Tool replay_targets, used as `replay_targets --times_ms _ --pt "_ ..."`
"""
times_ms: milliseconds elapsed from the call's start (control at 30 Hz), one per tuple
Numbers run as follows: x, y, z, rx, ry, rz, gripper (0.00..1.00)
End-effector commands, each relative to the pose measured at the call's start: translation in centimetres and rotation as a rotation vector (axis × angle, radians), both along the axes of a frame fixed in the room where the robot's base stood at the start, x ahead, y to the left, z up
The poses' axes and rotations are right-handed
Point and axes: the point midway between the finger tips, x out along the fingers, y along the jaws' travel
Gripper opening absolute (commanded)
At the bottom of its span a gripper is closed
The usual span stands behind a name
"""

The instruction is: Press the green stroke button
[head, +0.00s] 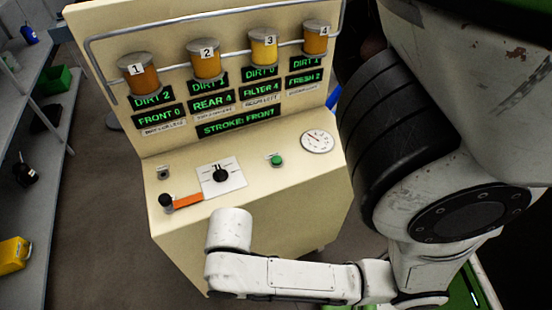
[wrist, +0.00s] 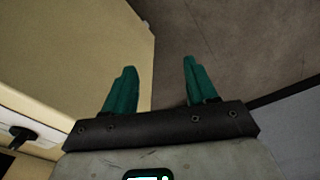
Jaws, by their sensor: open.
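The green stroke button (head: 277,160) is a small round button on the sloped top of the cream console (head: 300,200), between the black rotary knob (head: 221,174) and the round gauge (head: 317,141). In the head view my white arm lies in front of the console, below the button, and my gripper is hidden there. In the wrist view my gripper (wrist: 157,88) has two teal fingers spread apart with nothing between them. It points past the console's cream side toward the grey floor. The button is not visible in the wrist view.
A black-knobbed lever with an orange strip (head: 188,200) sits at the console's front left. Several numbered amber jars and green displays (head: 237,122) stand on the upright panel. Shelves with a green bin (head: 55,79) and a yellow container (head: 13,255) line the left; floor between is clear.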

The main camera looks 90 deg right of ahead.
Motion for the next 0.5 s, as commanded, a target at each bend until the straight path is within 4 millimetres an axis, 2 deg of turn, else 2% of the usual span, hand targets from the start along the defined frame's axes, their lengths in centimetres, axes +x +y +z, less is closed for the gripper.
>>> replay_targets --times_ms 67,500 --pt "0.00 0.00 0.00 0.000 0.000 0.000 0.49" --pt "0.00 0.00 0.00 0.000 0.000 0.000 0.07"
